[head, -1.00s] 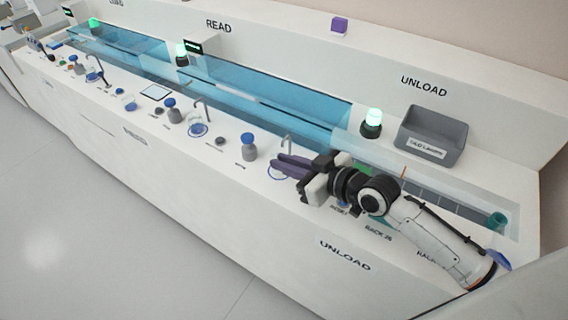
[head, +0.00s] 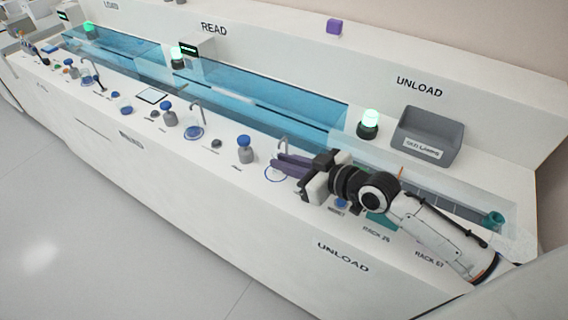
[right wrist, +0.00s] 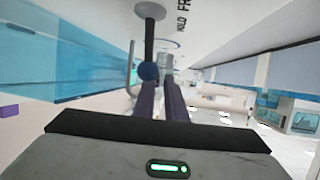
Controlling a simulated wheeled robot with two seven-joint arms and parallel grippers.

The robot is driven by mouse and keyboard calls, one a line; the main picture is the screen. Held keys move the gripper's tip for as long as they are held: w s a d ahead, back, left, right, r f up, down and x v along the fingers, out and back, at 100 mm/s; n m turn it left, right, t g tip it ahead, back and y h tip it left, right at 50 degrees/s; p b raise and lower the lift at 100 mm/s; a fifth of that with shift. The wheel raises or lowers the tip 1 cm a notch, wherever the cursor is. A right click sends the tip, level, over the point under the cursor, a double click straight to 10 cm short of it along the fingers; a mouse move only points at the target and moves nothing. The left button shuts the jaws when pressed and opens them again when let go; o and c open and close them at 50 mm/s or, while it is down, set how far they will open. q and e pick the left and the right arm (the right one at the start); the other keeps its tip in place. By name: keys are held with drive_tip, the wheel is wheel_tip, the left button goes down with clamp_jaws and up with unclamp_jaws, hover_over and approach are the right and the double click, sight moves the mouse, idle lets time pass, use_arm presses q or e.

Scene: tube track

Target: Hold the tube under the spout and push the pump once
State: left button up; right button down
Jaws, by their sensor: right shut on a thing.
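My right gripper (head: 274,167) reaches in from the right, its purple fingers just at the slim metal spout (head: 284,148) and over the blue ring on the counter. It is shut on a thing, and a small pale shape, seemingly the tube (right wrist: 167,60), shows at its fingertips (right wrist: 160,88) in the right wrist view. The fingers hide most of it, so I cannot tell whether it is directly under the spout. The pump (head: 246,150), a grey bottle with a blue top, stands left of the gripper, apart from it. My left gripper is not in view.
More pumps (head: 169,114) and spouts stand along the counter to the left. Behind runs the blue clear-walled track (head: 300,105). A green lamp (head: 368,123) and a grey bin (head: 428,135) stand behind my right arm. A teal rack (head: 382,221) is partly hidden by that arm.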

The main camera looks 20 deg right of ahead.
use_arm(q)
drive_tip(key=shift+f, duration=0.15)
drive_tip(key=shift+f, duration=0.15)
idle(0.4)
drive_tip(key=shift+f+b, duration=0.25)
drive_tip(key=shift+b, duration=0.2)
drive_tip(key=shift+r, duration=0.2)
